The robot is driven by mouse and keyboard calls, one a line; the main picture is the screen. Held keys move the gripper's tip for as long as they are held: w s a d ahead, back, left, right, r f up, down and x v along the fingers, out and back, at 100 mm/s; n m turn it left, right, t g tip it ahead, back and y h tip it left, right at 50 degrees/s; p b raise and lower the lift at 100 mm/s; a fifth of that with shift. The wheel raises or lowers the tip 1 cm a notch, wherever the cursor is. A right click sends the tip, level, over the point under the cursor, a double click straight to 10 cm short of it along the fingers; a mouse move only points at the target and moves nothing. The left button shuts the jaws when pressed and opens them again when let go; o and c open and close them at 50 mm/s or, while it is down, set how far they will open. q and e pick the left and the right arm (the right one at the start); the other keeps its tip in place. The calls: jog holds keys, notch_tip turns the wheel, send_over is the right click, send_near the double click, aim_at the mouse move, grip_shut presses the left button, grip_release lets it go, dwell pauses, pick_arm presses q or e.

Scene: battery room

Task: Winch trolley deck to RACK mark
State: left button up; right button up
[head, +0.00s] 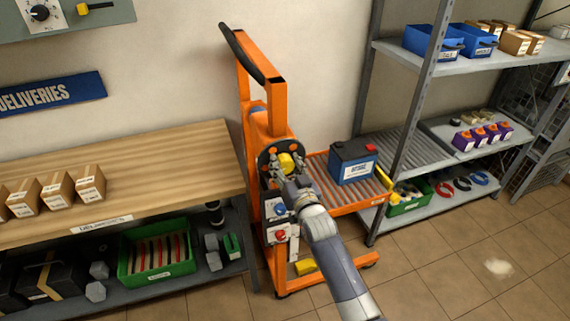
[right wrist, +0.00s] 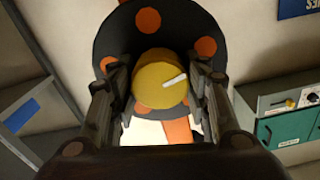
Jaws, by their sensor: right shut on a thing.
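The orange winch trolley (head: 275,95) stands between the wooden bench and the grey rack. Its roller deck (head: 375,200) carries a dark battery (head: 355,162) with a red terminal cap and a white label. The deck sits near the height of the rack's middle shelf. A dark winch wheel with orange spots (right wrist: 205,47) is on the mast, with a yellow knob (right wrist: 160,84) bearing a white line. My right gripper (head: 288,170) is at the wheel, its fingers on both sides of the knob, shut on it. I cannot make out a RACK mark. My left gripper is out of view.
The wooden bench (head: 150,170) at left holds several cartons, with a green crate (head: 158,255) below. The rack's middle shelf (head: 408,150) is partly bare beside the deck. A green bin (head: 408,205) sits on the lower shelf.

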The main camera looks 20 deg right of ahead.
jog(key=shift+m, duration=0.4)
jog(key=o, duration=1.1)
jog(key=shift+c, duration=0.2)
jog(key=s, duration=1.2)
jog(key=shift+d, duration=0.25)
